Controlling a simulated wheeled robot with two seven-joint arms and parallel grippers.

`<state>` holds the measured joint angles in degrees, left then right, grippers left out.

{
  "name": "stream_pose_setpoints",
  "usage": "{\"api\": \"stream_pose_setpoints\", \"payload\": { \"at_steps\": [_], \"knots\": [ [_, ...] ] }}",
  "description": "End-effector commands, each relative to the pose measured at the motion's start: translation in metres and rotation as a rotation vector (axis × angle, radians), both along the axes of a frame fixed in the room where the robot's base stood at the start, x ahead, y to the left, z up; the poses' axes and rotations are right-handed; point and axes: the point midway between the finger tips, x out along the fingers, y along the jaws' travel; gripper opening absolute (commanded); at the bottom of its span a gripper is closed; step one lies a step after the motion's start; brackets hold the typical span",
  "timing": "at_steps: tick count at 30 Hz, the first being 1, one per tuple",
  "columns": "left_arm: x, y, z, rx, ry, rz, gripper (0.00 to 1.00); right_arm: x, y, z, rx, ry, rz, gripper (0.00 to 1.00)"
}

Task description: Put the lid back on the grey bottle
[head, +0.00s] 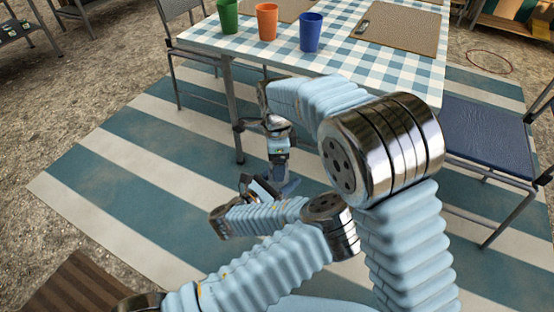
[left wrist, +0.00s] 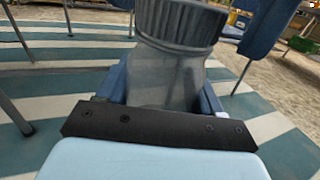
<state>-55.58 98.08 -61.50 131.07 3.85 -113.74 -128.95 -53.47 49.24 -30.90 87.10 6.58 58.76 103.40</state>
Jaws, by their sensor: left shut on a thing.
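In the left wrist view, my left gripper (left wrist: 160,108) is shut on the grey bottle (left wrist: 165,75), a translucent grey body between its blue fingers. A wider, darker, ribbed grey part (left wrist: 180,22) sits at the bottle's far end, cut off by the top edge. I cannot tell whether it is the lid. In the head view, the left gripper (head: 270,188) is low over the striped mat, and the bottle is not clearly visible there. My right gripper (head: 279,168) points down close to the left one. Its fingertips are too small and overlapped to read.
A table with a checked cloth (head: 345,62) stands ahead, holding green (head: 228,16), orange (head: 267,22) and blue (head: 311,33) cups. Chairs stand left (head: 185,55) and right (head: 487,135) of my arms. The striped mat (head: 120,150) is clear at left.

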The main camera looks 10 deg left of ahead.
Motion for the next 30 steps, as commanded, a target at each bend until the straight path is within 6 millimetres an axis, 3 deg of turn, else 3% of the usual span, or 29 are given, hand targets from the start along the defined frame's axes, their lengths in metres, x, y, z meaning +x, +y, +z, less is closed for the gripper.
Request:
{"api": "stream_pose_setpoints", "payload": {
  "at_steps": [11,14,24,30],
  "knots": [
    [0.000,0.000,0.001,-0.001,-0.002,0.000,0.00,0.000,0.000,0.006,0.000,0.000,0.002,0.82],
    [0.000,0.000,0.001,-0.001,-0.002,0.000,0.00,0.000,0.000,0.019,0.001,-0.002,0.003,0.82],
    [0.000,0.000,0.001,-0.001,-0.002,0.000,0.00,0.001,0.000,0.090,0.001,-0.002,0.001,0.82],
    [0.000,0.000,0.001,-0.001,-0.002,0.000,0.00,0.000,0.000,0.114,0.000,0.000,0.002,0.82]
  ]
}}
